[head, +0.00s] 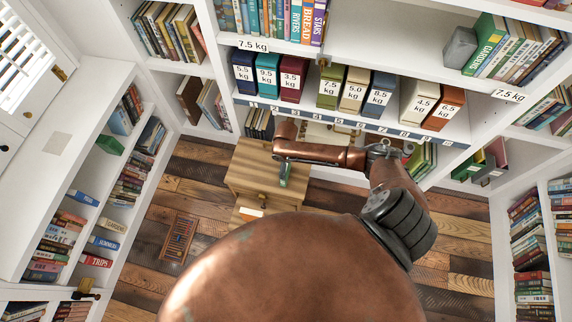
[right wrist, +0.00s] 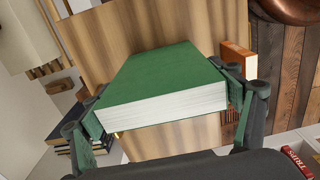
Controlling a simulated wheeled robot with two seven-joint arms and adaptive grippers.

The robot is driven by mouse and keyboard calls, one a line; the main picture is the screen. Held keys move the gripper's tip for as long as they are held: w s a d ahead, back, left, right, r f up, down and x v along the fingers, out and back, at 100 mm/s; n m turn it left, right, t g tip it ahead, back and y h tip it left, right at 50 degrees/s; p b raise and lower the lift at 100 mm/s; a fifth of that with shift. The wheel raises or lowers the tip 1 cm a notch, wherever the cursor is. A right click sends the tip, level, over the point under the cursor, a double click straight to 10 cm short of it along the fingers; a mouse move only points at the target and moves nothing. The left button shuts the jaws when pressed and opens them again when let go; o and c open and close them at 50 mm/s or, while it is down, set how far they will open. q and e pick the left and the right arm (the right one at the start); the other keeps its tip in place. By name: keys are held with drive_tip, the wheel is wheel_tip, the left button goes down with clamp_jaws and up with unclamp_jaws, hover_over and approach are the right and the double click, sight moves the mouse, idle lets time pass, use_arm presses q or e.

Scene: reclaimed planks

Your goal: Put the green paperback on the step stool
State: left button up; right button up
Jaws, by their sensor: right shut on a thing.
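The green paperback (right wrist: 160,85) fills the middle of the right wrist view, its green cover up and its white page edge towards the camera. My right gripper (right wrist: 165,105) is shut on it, one finger at each side. The wooden step stool (head: 262,160) stands in front of the shelves in the head view. Its pale wood top (right wrist: 130,35) lies behind and below the book in the right wrist view. I cannot tell whether the book touches it. In the head view my right arm hides most of the gripper and book. My left gripper is not in view.
An orange-covered book (right wrist: 238,60) lies beside the stool top, seemingly on its lower step (head: 243,216). Tall white shelves with numbered binders (head: 330,88) stand behind. A floor vent (head: 178,238) lies on the planks. Bookcases line both sides.

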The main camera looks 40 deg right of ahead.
drive_tip(key=o, duration=1.4)
drive_tip(key=shift+f, duration=0.1)
drive_tip(key=shift+o, duration=0.2)
wheel_tip(320, 180, up, 12)
drive_tip(key=p, duration=0.3)
